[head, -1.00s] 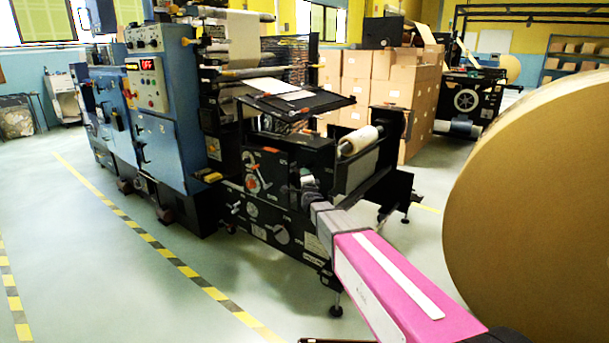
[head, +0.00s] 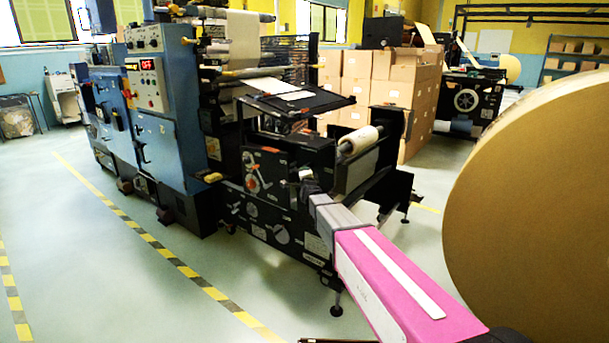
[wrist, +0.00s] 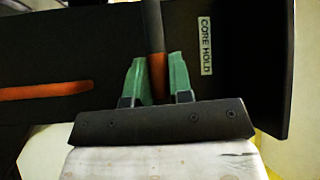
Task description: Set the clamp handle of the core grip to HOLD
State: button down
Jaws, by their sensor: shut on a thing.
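The clamp handle (wrist: 158,72) is a bar, dark above and orange below, that runs down between the green fingers of my gripper (wrist: 157,80) in the wrist view. The fingers are shut on it, one on each side. To the right, a pale label (wrist: 205,46) on a dark panel reads CORE HOLD, turned sideways. In the head view my gripper is at the near end of the black machine unit, largely hidden by my own arm. The handle cannot be made out there, nor any HOLD mark for its position.
A long orange strip (wrist: 45,91) crosses the dark panel at left in the wrist view. A large brown paper roll (head: 540,200) stands close at right. A blue machine cabinet (head: 165,150) and stacked cartons (head: 375,85) stand behind. The floor at left is clear.

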jog(key=shift+r+n+g, duration=0.25)
jog(key=shift+n+g, duration=0.45)
jog(key=shift+g, duration=0.1)
jog(key=c, duration=1)
grip_release()
jog(key=shift+c, duration=0.2)
jog(key=v, duration=1)
jog(key=shift+s, duration=0.4)
jog(key=shift+a+r, duration=0.1)
